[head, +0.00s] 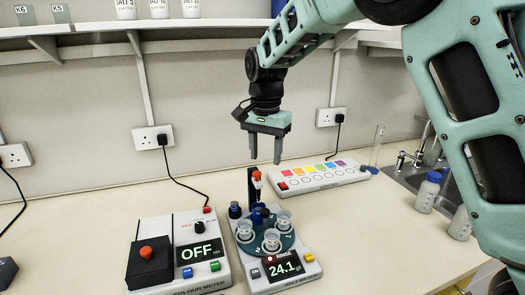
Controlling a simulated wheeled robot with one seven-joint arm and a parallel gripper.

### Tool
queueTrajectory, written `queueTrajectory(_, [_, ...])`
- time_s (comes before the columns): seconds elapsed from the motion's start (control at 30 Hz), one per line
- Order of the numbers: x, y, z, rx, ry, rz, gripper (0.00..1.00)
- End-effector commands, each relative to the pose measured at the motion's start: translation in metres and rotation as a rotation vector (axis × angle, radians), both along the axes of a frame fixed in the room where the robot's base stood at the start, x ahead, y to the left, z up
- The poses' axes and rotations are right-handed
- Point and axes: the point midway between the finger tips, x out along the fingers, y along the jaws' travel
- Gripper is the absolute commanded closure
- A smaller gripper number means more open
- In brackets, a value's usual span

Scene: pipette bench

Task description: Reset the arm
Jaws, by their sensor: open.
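My gripper (265,155) hangs from my arm in the upper middle of the head view, fingers pointing down. Its two fingers are apart with nothing between them. It is above the salt meter (310,272), clear of the small red-topped post (256,182) on it. My arm reaches in from the upper right and bends over the bench.
The salt meter reads 24.1 and carries several clear cups (271,240) on a round plate. A colour meter (187,228) reading OFF stands to its left. A strip with coloured squares (318,176), a sink (420,180) and bottles (428,192) are right. A shelf (110,27) runs above.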

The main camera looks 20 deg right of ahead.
Motion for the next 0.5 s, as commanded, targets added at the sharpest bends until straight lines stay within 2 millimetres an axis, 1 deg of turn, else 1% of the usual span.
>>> queueTrajectory(0.17, [-0.002, 0.002, 0.0, 0.004, 0.001, 0.01, 0.52])
queueTrajectory(0.27, [-0.02, 0.012, -0.002, 0.027, 0.006, 0.086, 0.52])
queueTrajectory(0.37, [-0.061, 0.034, -0.004, 0.069, 0.013, 0.259, 0.52])
queueTrajectory(0.4, [-0.084, 0.045, -0.006, 0.088, 0.015, 0.354, 0.52])
queueTrajectory(0.47, [-0.123, 0.06, -0.008, 0.11, 0.009, 0.514, 0.52])
queueTrajectory(0.5, [-0.15, 0.068, -0.011, 0.119, 0.004, 0.626, 0.52])
